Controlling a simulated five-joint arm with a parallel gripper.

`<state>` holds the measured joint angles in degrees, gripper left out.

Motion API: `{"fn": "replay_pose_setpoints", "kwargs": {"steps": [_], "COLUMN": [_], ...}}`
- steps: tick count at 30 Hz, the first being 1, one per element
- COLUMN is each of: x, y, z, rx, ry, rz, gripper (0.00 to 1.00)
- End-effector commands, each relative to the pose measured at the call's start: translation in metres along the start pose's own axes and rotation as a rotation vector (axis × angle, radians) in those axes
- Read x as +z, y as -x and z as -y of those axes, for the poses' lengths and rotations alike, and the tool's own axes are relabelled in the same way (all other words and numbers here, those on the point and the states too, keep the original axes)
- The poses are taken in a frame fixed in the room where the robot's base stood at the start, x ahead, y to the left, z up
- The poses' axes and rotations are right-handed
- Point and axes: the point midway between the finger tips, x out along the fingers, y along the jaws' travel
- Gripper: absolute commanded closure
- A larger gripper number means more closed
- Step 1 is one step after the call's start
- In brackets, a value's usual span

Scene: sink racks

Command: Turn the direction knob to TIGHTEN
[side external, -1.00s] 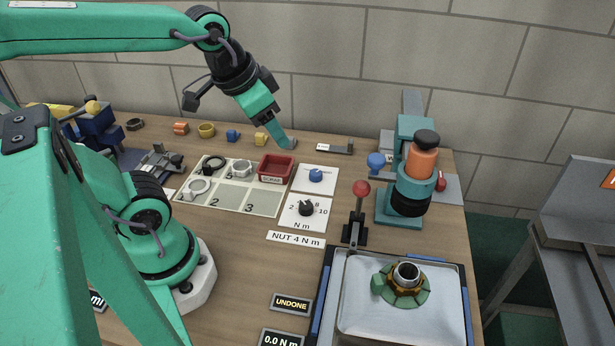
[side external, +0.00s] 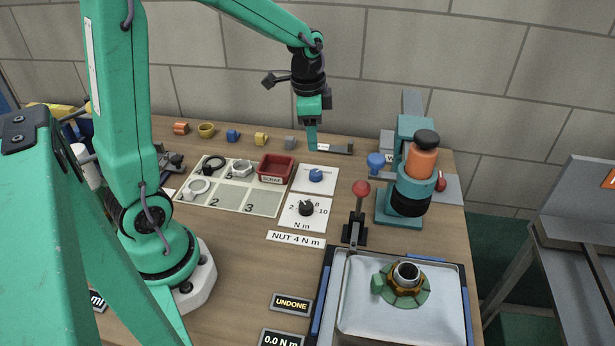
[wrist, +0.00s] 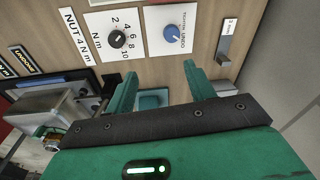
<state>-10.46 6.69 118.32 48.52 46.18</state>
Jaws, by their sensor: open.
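The direction knob (side external: 316,175) is a small round blue knob on a white plate, behind the black torque dial. It also shows in the wrist view (wrist: 172,33), on a plate with small lettering at the edge of which "UNDO" can be made out. Which way its pointer faces is too small to tell for sure. My gripper (side external: 311,146) points down above and behind the knob, apart from it. In the wrist view my gripper (wrist: 160,73) has its two green fingers spread, with nothing between them; the knob lies beyond the fingertips.
The black torque dial (side external: 306,208) sits directly in front of the knob. A red scrap bin (side external: 277,167) is to its left. A red-topped lever (side external: 361,188) and a teal-and-orange press (side external: 421,165) stand to the right. A sign reads "UNDONE" (side external: 292,304).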

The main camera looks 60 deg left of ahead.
Motion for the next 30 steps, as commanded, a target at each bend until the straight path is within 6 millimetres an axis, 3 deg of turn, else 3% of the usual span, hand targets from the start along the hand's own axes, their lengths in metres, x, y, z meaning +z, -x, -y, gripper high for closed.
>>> {"fn": "replay_pose_setpoints", "kwargs": {"steps": [6,12,23,30], "x": [-0.003,-0.003,-0.002,-0.001], "y": [-0.042,-0.065,-0.071,-0.086], "z": [0.022,0.034,0.035,0.034], "rx": [0.053,0.082,0.089,0.091], "ry": [-0.106,-0.168,-0.185,-0.184], "rz": [0.048,0.067,0.071,0.072], "gripper": [0.46,0.46,0.46,0.46]}}
